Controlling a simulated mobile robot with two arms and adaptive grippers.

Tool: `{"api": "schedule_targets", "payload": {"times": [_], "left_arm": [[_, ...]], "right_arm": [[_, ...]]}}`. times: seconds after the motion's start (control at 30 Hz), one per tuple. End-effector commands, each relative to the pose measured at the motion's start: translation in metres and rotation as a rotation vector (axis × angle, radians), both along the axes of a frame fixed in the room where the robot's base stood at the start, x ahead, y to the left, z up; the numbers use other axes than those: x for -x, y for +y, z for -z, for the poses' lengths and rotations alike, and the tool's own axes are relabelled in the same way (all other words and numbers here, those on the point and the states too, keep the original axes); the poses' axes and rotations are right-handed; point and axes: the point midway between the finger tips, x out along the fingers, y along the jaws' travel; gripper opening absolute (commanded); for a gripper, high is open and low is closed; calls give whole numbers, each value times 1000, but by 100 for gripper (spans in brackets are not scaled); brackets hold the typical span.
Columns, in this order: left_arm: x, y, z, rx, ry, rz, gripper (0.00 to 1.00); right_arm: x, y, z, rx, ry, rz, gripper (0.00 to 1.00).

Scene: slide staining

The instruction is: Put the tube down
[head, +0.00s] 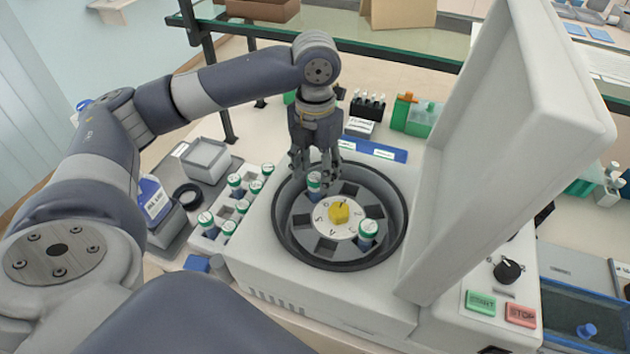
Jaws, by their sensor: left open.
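A tube with a white and green cap (315,181) stands in a slot of the centrifuge rotor (325,247), at the far left of the bowl. My left gripper (315,168) is open, pointing down, with its fingers around and just above this tube's cap. A second tube (368,230) sits in a slot on the right side of the rotor. The rotor has a yellow centre knob (340,214) and numbered slots; several are empty. My right gripper is not in view.
The centrifuge lid (510,130) stands open on the right. A white rack (206,243) with several capped tubes stands left of the centrifuge. Green START (480,302) and red STOP (521,314) buttons are at front right. A blue strip (373,150) lies behind the bowl.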

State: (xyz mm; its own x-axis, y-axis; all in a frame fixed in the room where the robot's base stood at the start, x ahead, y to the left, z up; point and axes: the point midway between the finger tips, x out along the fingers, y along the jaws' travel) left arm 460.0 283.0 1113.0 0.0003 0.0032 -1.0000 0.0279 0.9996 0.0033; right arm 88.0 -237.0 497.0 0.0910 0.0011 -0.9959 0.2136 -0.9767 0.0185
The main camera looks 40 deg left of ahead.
Motion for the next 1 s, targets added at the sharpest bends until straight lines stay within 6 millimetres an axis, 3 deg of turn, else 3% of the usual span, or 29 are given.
{"api": "schedule_targets", "payload": {"times": [0.2,0.4,1.0], "left_arm": [[-2,-1,-52,2,-6,2,46],[-1,0,-84,0,-2,0,46],[0,-1,-93,1,1,0,46]], "right_arm": [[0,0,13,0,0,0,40],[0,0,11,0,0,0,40],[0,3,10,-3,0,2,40]]}}
